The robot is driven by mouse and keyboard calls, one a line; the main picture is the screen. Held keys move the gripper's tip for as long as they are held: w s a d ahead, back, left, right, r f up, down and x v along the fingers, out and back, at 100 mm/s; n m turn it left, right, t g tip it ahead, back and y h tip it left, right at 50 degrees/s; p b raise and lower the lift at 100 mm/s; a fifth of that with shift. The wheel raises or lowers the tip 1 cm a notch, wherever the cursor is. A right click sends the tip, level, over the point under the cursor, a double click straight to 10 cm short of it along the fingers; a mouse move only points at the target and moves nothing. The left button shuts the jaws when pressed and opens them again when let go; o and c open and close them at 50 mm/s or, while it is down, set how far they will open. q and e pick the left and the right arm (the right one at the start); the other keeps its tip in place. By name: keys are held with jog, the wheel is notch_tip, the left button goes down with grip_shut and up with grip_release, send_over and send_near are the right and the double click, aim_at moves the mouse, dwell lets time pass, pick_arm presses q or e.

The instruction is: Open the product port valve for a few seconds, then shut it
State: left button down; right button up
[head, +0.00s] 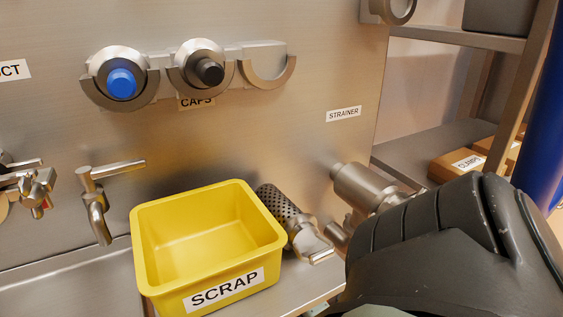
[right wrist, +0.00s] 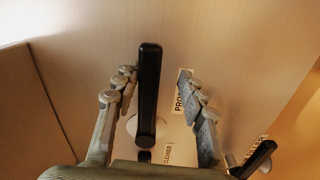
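In the right wrist view, a long black handle (right wrist: 149,85) stands upright in the picture from a pale round base on a flat panel. A label that starts "PRO" (right wrist: 180,92) is beside it, partly hidden by a finger. My right gripper (right wrist: 157,76) is open. Its two fingers are on either side of the black handle, the left one closer to it. I cannot tell whether either finger touches the handle. The head view does not show this handle or my right gripper's fingers. My left gripper is in neither view.
A second black handle (right wrist: 254,160) is at the lower right of the wrist view. In the head view, a yellow SCRAP bin (head: 165,282) stands on a steel ledge beside a perforated strainer (head: 277,203). Capped holders (head: 146,93) and a tap (head: 97,205) are on the wall.

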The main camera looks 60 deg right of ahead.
jog(key=shift+s, duration=0.1)
jog(key=v, duration=1.2)
